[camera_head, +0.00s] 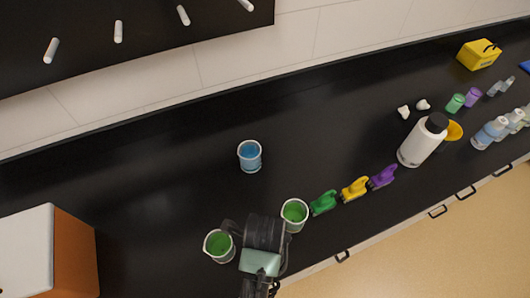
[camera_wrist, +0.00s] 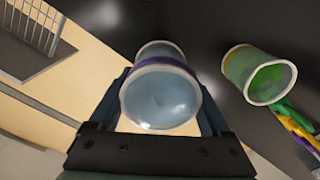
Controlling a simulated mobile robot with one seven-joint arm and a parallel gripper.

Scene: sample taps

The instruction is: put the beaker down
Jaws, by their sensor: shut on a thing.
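In the wrist view my gripper (camera_wrist: 163,92) is shut on a glass beaker (camera_wrist: 160,100). The beaker looks clear blue-grey, with a purple band near its middle, and sits between the two dark fingers. In the head view my wrist hides this beaker and the fingertips, so its height above the counter cannot be told. My wrist is between two beakers of green liquid, one at the left (camera_head: 219,244) and one at the right (camera_head: 294,214). A green beaker (camera_wrist: 260,76) also shows to the right of the held one in the wrist view.
A beaker of blue liquid (camera_head: 250,155) stands farther back on the black counter (camera_head: 130,165). An orange-sided box (camera_head: 75,258) is at left. The counter's middle left is clear.

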